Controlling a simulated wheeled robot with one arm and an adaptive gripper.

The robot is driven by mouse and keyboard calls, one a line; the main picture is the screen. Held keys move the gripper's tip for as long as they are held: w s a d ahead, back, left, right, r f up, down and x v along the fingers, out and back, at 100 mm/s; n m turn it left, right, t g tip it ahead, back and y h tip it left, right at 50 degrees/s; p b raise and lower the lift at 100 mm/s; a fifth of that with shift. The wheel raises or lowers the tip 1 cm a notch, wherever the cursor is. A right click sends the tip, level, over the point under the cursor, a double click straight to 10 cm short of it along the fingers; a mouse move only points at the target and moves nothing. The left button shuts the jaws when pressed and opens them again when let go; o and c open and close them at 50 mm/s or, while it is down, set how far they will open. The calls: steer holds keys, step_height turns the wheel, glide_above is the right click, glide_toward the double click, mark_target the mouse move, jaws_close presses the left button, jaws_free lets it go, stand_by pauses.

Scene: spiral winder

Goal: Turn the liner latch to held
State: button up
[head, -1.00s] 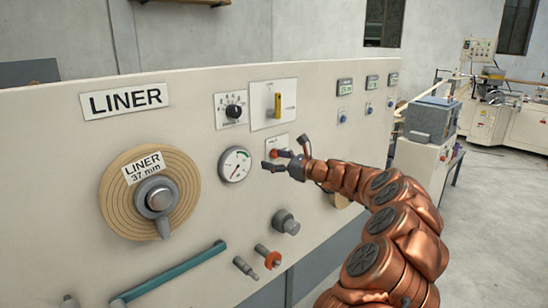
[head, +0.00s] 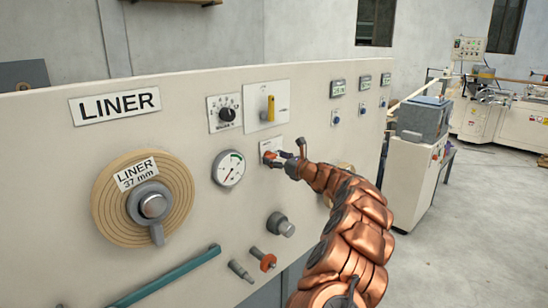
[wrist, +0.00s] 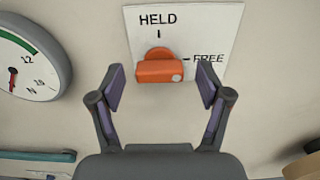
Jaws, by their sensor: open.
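The liner latch (wrist: 160,70) is an orange knob on a white plate (wrist: 215,22) marked HELD at the top and FREE at the right. Its bar lies level, with a pale dot at its right end, on the side of the FREE mark. In the head view the latch (head: 269,155) is partly hidden by my gripper (head: 284,160). In the wrist view my gripper (wrist: 161,84) is open and empty. Its two fingers are to the left and right of the knob, with gaps on both sides.
A pressure gauge (head: 229,168) is left of the latch. A yellow-handled switch (head: 270,108) and a dial (head: 227,114) are above. A grey knob (head: 280,224) and an orange-collared fitting (head: 264,259) stick out below. A liner roll (head: 115,205) is at the left.

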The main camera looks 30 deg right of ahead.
steer(key=shift+w+a, duration=0.15)
steer(key=shift+w, duration=0.3)
steer(key=c, duration=1.2)
